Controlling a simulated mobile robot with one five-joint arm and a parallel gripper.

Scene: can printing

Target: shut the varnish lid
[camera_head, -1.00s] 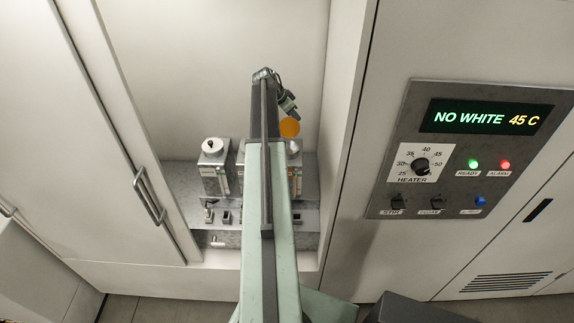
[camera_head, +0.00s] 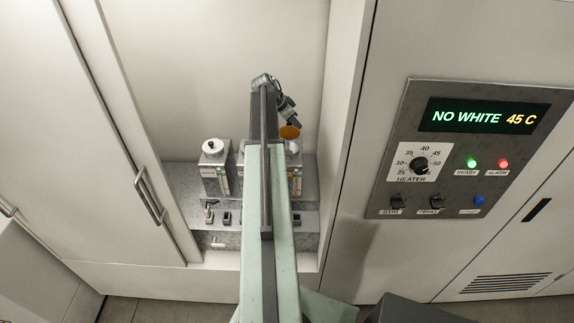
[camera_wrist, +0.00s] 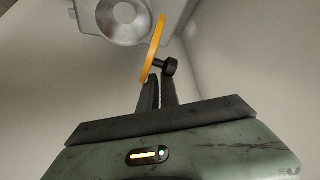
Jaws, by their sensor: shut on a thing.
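The varnish lid, an orange disc (camera_head: 290,132), stands tilted above the right-hand container (camera_head: 297,180) in the head view. In the wrist view the lid (camera_wrist: 154,46) is seen nearly edge-on, with a black knob (camera_wrist: 170,67) on one side. My gripper (camera_wrist: 156,84) is shut at the lid's lower edge, close to the knob; the exact grip is hard to make out. In the head view my gripper (camera_head: 291,117) is small and just above the lid. A round mouth (camera_wrist: 122,18) on a grey container top lies beyond the lid. My arm hides part of the containers.
A container with a white cap (camera_head: 214,148) stands at left in the recess, with small switches (camera_head: 227,218) in front. The recess has side walls close by. A door handle (camera_head: 150,195) is at left, and a control panel (camera_head: 470,150) reads NO WHITE 45 C.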

